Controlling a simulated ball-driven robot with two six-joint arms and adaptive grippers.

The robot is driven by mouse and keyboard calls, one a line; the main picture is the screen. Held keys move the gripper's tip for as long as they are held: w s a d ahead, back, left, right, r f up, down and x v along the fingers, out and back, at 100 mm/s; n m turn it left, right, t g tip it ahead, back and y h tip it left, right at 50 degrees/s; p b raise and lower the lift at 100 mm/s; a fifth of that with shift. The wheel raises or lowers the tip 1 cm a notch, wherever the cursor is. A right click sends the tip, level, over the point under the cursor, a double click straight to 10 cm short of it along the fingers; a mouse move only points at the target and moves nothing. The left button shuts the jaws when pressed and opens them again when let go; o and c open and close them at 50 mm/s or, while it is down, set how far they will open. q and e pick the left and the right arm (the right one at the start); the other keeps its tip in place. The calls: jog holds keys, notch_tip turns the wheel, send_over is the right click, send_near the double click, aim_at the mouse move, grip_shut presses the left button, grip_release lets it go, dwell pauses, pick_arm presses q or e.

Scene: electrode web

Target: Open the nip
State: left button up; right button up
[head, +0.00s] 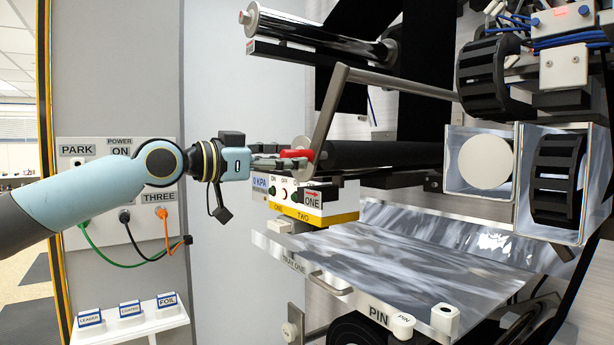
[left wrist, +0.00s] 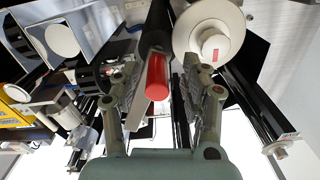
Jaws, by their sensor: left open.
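The nip lever (head: 328,112) is a grey metal bar. It slants up from a red grip (head: 299,154) and joins a bar running right in front of the machine. A black roller (head: 385,153) lies behind the lever's lower end. My left gripper (head: 278,162) points right, with its fingertips at the red grip. In the left wrist view the red grip (left wrist: 157,78) shows between the two open fingers (left wrist: 165,92), with space on both sides, so it does not look clamped. My right gripper is out of view.
A control box (head: 300,198) with small buttons and a yellow strip sits just below the grip. A shiny foil tray (head: 400,255) lies under it. A foil roll (head: 320,32) is overhead. A socket panel (head: 125,190) with cables is at left.

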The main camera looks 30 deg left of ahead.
aim_at(311, 156)
pick_arm(q)
jog(key=w, duration=0.1)
jog(key=w+d, duration=0.1)
jog(key=r+p, duration=0.1)
jog(key=shift+w+d, duration=0.25)
jog(key=shift+w, duration=0.15)
jog(key=shift+w+d+f, duration=0.25)
jog(key=shift+w+d, duration=0.05)
jog(key=shift+w, duration=0.35)
grip_shut()
